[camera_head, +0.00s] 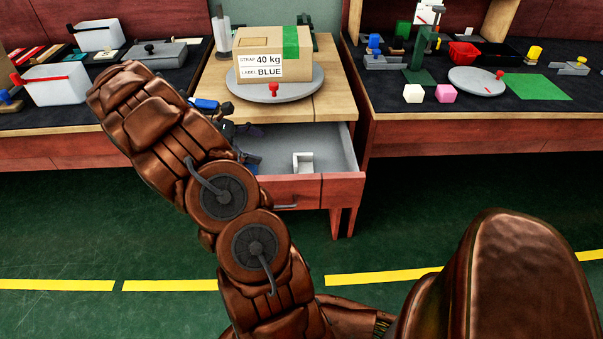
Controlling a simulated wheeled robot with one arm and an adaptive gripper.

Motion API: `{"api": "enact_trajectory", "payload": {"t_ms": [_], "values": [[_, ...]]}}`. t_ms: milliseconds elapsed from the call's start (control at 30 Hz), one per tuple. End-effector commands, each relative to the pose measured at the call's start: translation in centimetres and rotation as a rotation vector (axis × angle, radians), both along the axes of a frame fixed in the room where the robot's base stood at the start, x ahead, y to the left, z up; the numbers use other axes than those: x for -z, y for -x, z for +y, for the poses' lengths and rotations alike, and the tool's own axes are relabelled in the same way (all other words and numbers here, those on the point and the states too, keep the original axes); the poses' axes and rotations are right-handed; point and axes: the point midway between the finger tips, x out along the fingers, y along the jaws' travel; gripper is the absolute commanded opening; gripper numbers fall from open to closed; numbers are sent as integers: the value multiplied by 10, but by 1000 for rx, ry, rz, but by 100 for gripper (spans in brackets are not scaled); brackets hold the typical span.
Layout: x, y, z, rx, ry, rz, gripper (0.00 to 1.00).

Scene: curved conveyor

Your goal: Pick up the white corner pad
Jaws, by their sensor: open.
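The white corner pad (303,162) is a small L-shaped white piece lying in the open grey drawer (335,150) under the wooden table. My brown arm rises from the bottom and bends to the upper left. Dark parts at the drawer's left side look like my gripper (243,145), mostly hidden behind my forearm. It is open, left of the pad and apart from it. The fingertips are not clearly visible.
A cardboard box (262,48) labelled 40 kg and BLUE stands on a round grey turntable (300,88) above the drawer. A blue-handled tool (205,104) lies left of it. Cluttered dark benches flank the table. Green floor in front is clear.

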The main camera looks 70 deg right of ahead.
Motion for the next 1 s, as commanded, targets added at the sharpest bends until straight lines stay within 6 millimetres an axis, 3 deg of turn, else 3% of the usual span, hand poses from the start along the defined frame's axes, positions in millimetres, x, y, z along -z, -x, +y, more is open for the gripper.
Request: {"api": "enact_trajectory", "payload": {"t_ms": [33,233,533,800,1000], "values": [[21,1,-10,-5,-13,26,92],[52,2,-34,-28,-49,94,92],[65,12,-45,-35,-62,118,92],[81,47,-60,-33,-61,118,92],[87,61,-67,-34,-61,117,92]]}}
